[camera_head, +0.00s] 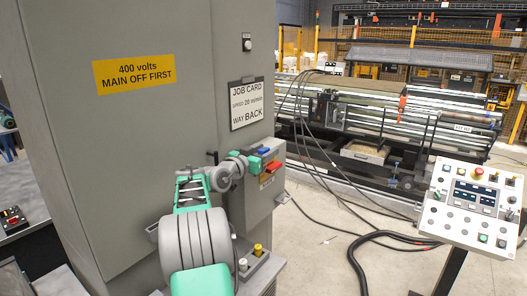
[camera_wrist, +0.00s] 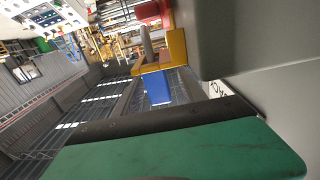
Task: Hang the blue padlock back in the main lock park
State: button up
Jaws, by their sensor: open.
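A small blue block, which looks like the blue padlock (camera_head: 264,151), shows at the top of the grey switch box (camera_head: 262,208) on the cabinet's side. In the wrist view the blue padlock (camera_wrist: 158,88) is beside a yellow bracket (camera_wrist: 176,48), with a grey pin and a red part (camera_wrist: 150,12) close by. I cannot tell whether its shackle is around anything. My gripper (camera_head: 250,160) is open at the box, just left of the blue block. Its green and black part fills the lower wrist view. The main lock park cannot be told apart clearly.
The tall grey cabinet (camera_head: 105,130) stands close to my arm. A red switch handle (camera_head: 272,167) is on the box. A tilted control desk (camera_head: 472,208) stands at right. Black cables (camera_head: 365,240) lie on the floor between, with a machine (camera_head: 375,125) behind.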

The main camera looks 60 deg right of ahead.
jog(key=shift+s+d, duration=0.15)
jog(key=shift+d, duration=1)
jog(key=shift+a, duration=0.1)
grip_shut()
